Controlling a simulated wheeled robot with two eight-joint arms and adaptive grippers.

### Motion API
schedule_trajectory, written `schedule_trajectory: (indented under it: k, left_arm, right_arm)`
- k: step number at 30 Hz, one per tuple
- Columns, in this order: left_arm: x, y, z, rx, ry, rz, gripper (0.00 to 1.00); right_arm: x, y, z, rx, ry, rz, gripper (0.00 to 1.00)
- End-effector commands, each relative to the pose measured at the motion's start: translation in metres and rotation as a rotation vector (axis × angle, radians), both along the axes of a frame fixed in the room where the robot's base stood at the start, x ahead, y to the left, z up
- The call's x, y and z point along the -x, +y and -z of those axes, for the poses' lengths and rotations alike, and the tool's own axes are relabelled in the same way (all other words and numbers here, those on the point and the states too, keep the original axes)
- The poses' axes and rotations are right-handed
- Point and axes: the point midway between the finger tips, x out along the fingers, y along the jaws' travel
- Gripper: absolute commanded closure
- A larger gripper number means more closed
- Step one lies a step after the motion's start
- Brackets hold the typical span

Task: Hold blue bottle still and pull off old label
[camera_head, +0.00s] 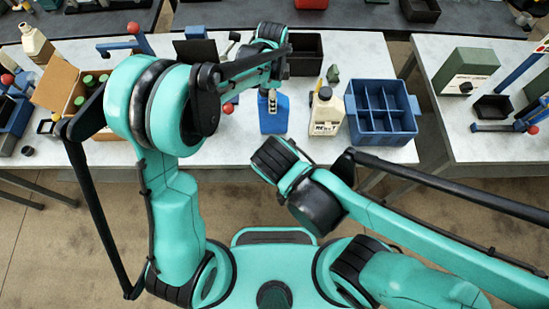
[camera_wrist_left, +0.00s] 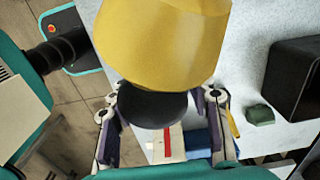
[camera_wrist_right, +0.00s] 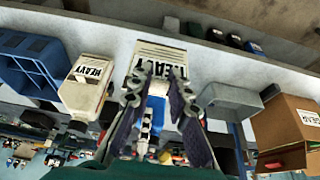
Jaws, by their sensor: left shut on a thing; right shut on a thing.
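The blue bottle (camera_head: 273,115) stands upright near the front edge of the middle table. My left gripper (camera_head: 271,92) is at its top, shut on it; part of the bottle's blue (camera_wrist_left: 197,143) shows between the fingers in the left wrist view. A large yellow shape and a dark round one hide much of that grip. My right gripper (camera_wrist_right: 157,92) shows in the right wrist view, shut on a pale label (camera_wrist_right: 163,58) with dark print, which spreads beyond the fingertips. Whether the label still touches the bottle is unclear. My right fingers are not clear in the head view.
A cream jug (camera_head: 326,111) stands just right of the bottle, with a blue divided crate (camera_head: 405,122) beyond it. An open cardboard box (camera_head: 57,84) is at the left. A dark bin (camera_head: 306,55) is behind. The right-hand table holds a green box (camera_head: 465,70).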

Motion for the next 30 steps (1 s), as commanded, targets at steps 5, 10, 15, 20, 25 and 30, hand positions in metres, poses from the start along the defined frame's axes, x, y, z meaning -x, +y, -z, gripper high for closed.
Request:
schedule_trajectory:
  k: [5,10,15,20,25,30]
  left_arm:
    - [0.0,0.0,-0.001,0.0,0.0,0.0,0.28]
    - [0.0,0.0,0.0,0.0,0.0,0.0,0.28]
    - [0.0,0.0,-0.007,0.0,0.0,0.0,0.28]
    - [0.0,0.0,-0.034,0.0,0.0,0.0,0.28]
    - [0.0,0.0,-0.072,0.0,0.0,0.0,0.28]
    - [0.0,0.0,-0.103,0.0,0.0,0.0,0.28]
  right_arm:
    - [0.0,0.0,0.0,0.0,0.0,0.0,0.92]
    - [0.0,0.0,0.0,0.0,0.0,0.0,0.92]
    - [0.0,0.0,0.0,0.0,0.0,0.0,0.92]
    - [0.0,0.0,0.0,0.0,0.0,0.0,0.92]
    - [0.0,0.0,0.0,0.0,0.0,0.0,0.92]
    - [0.0,0.0,0.0,0.0,0.0,0.0,0.92]
